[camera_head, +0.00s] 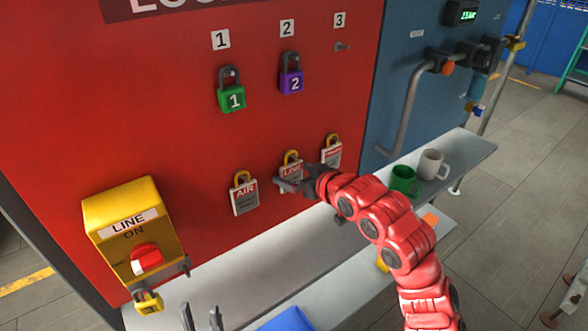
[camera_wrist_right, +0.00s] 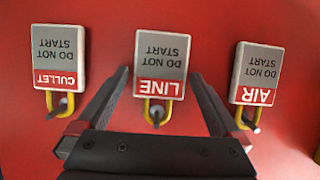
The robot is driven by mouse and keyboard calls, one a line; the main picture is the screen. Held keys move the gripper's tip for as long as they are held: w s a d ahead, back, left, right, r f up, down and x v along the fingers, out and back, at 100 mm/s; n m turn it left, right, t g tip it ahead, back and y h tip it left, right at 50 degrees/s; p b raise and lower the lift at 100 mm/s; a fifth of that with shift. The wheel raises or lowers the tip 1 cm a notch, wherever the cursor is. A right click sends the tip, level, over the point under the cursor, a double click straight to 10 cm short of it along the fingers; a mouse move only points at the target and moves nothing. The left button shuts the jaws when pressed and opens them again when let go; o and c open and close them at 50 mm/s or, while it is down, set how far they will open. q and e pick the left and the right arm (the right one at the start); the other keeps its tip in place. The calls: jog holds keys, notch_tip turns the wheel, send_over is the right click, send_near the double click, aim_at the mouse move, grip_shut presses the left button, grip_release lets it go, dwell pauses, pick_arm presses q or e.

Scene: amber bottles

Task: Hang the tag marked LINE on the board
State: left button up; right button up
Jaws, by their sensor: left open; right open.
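The white LINE tag (camera_head: 291,166) with its yellow loop hangs on the red board (camera_head: 165,110), between the AIR tag (camera_head: 244,197) and a third tag (camera_head: 331,152). In the right wrist view the LINE tag (camera_wrist_right: 161,60) appears upside down, its loop on a peg. My right gripper (camera_head: 284,183) is open at the LINE tag, with one finger on each side of it in the wrist view. I cannot tell whether they touch it. My left gripper (camera_head: 201,313) is open and empty at the bottom of the head view; only its fingertips show.
A yellow LINE box (camera_head: 133,222) with a red switch and yellow padlock (camera_head: 148,302) is at left. Green padlock 1 (camera_head: 232,95) and purple padlock 2 (camera_head: 291,78) hang above; peg 3 (camera_head: 342,46) is bare. Two mugs (camera_head: 404,180) stand on the grey shelf (camera_head: 462,153).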

jog(key=shift+s+d, duration=0.1)
jog(key=shift+s, duration=0.05)
jog(key=shift+r, duration=0.1)
jog(key=shift+c, duration=0.6)
jog(key=c, duration=1)
jog(key=shift+r, duration=0.55)
jog(key=shift+c, duration=0.2)
jog(key=s+d+p, duration=0.2)
jog(key=s+d, duration=0.2)
jog(key=s, duration=0.1)
jog(key=shift+s+p, duration=0.3)
